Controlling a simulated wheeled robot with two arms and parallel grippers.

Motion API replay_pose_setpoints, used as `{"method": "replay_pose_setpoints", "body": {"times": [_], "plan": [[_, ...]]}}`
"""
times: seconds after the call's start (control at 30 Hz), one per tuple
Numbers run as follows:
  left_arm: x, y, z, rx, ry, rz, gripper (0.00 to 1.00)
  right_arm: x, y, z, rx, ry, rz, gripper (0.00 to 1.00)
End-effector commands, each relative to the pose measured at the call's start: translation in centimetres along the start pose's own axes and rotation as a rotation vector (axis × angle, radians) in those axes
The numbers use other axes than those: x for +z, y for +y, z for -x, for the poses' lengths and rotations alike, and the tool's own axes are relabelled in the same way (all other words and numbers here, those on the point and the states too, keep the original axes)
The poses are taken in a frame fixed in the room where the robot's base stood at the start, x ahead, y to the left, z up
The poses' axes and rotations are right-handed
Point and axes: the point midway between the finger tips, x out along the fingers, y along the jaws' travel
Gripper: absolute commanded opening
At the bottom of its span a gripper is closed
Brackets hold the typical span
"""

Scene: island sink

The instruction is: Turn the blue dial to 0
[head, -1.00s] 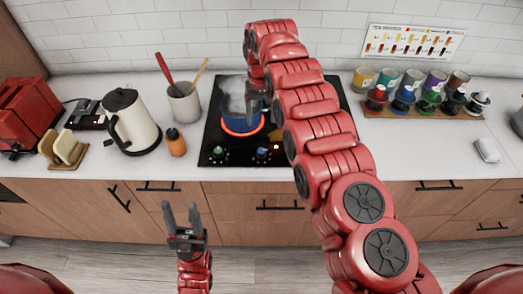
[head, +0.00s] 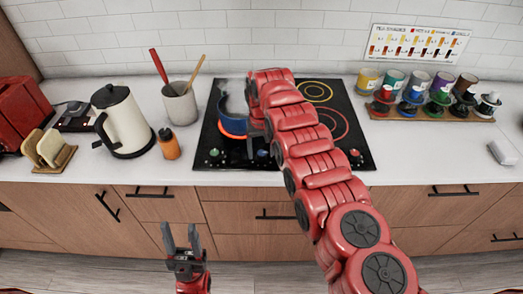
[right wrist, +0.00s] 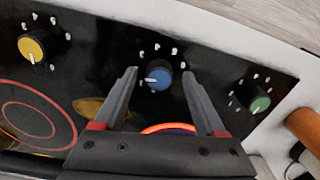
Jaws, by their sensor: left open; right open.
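The blue dial (right wrist: 158,78) is on the black cooktop's front strip in the right wrist view, with white marks around it. Its white pointer faces left in that view. In the head view the blue dial (head: 262,154) is small, beside my right gripper. My right gripper (right wrist: 161,75) is open, with one finger on each side of the blue dial; I cannot tell whether they touch it. In the head view my right gripper (head: 252,143) is partly hidden by its own arm. My left gripper (head: 180,238) is open and empty in front of the counter.
A yellow dial (right wrist: 32,46) and a green dial (right wrist: 259,103) flank the blue one. A blue pot (head: 233,108) stands on a glowing burner just behind my right gripper. A kettle (head: 122,122) and an orange bottle (head: 168,144) stand left of the cooktop.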

Motion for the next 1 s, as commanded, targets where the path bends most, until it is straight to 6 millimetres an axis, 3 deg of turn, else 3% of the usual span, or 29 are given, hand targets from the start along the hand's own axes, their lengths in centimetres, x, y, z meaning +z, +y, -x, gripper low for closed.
{"method": "replay_pose_setpoints", "body": {"times": [0.13, 0.53, 1.0], "plan": [[0.0, 0.0, 0.0, 0.000, 0.000, 0.000, 0.50, 0.0, 0.0, 0.1, 0.000, 0.000, 0.000, 0.71], [0.0, 0.0, 0.0, 0.000, 0.000, 0.000, 0.50, 0.0, 0.0, 0.1, 0.000, 0.000, -0.001, 0.00], [0.2, 0.1, 1.3, 0.000, 0.000, 0.000, 0.50, -0.1, 0.1, -0.2, 0.000, 0.002, 0.081, 0.00]]}}
